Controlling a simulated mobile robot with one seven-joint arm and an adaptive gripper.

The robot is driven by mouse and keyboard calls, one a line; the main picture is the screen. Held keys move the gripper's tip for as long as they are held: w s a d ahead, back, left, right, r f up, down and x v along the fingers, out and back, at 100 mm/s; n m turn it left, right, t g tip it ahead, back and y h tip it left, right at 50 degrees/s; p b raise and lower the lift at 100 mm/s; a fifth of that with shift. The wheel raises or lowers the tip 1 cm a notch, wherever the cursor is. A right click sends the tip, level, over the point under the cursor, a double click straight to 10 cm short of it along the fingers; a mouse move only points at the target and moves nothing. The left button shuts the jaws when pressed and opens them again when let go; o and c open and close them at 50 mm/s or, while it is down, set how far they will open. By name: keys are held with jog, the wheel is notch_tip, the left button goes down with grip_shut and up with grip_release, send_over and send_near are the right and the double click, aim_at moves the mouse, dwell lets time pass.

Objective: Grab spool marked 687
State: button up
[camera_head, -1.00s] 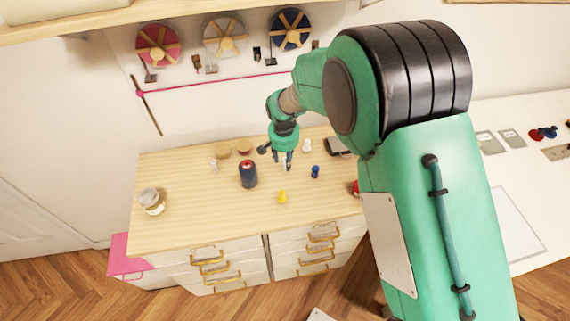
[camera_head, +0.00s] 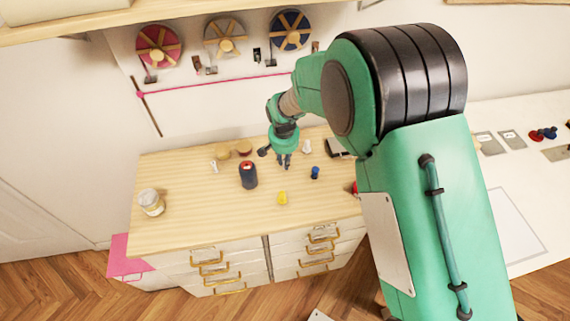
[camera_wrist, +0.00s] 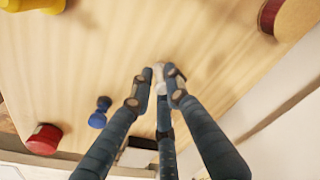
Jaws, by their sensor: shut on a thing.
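My gripper (camera_head: 284,162) is low over the wooden counter top. In the wrist view its dark fingers (camera_wrist: 160,85) are drawn together on a small whitish spool (camera_wrist: 160,70), which shows only in part between the fingertips. In the head view the fingers hide the spool. A yellow spool (camera_head: 283,198) stands nearer the front edge, and a blue spool (camera_head: 315,172) is just right of the gripper. Another white spool (camera_head: 307,146) is behind it to the right. No number can be read on any spool.
A large dark spool with a red top (camera_head: 248,175) stands left of the gripper. A red thing (camera_wrist: 44,138) lies near the right edge. The front left of the counter (camera_head: 200,215) is clear.

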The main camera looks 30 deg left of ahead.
jog(key=shift+r, duration=0.1)
notch_tip(320, 180, up, 10)
jog(key=p, duration=0.1)
dwell(0.7)
